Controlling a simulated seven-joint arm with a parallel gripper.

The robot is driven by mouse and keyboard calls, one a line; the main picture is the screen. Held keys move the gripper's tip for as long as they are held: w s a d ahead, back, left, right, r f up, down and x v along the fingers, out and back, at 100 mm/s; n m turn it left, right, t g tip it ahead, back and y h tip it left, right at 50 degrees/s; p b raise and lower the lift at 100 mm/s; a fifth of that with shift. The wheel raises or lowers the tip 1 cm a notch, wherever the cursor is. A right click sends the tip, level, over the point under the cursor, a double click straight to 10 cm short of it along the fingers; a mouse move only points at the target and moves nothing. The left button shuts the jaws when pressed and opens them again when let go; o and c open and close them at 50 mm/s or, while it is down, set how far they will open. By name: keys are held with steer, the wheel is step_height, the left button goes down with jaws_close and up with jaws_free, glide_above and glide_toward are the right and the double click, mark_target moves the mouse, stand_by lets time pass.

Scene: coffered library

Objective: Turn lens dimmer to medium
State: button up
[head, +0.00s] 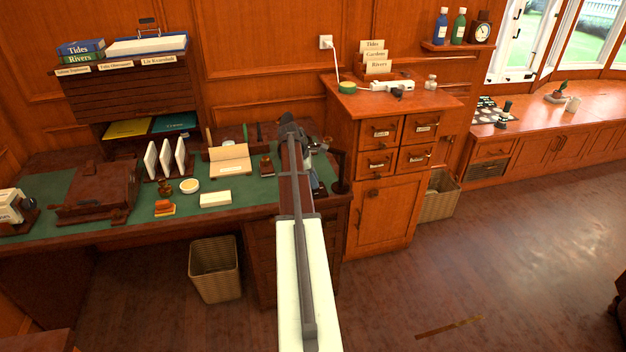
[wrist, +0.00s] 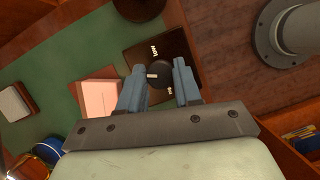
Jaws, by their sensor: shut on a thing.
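The lens dimmer knob (wrist: 154,75) is a dark round dial with a white pointer mark, in the wrist view. It sits on a dark plate (wrist: 172,46) with small white lettering, partly hidden by my fingers. The pointer mark faces left in that view. I cannot read all the lettering. My gripper (wrist: 158,76) is shut on the knob, with one blue-grey finger on each side. In the head view, my arm covers the dimmer, and only a small part of my gripper shows at the desk's right end.
The green-topped desk (head: 110,222) holds a brown case (head: 97,190), white upright cards (head: 166,158), an open box (head: 229,160) and a pale block (head: 215,199). A dark post (head: 340,168) stands right of my arm. A wooden cabinet (head: 385,215) stands beyond.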

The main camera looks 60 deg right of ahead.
steer(key=o, duration=1)
steer(key=shift+o, duration=0.2)
steer(key=v, duration=1.4)
steer(key=shift+d, duration=0.1)
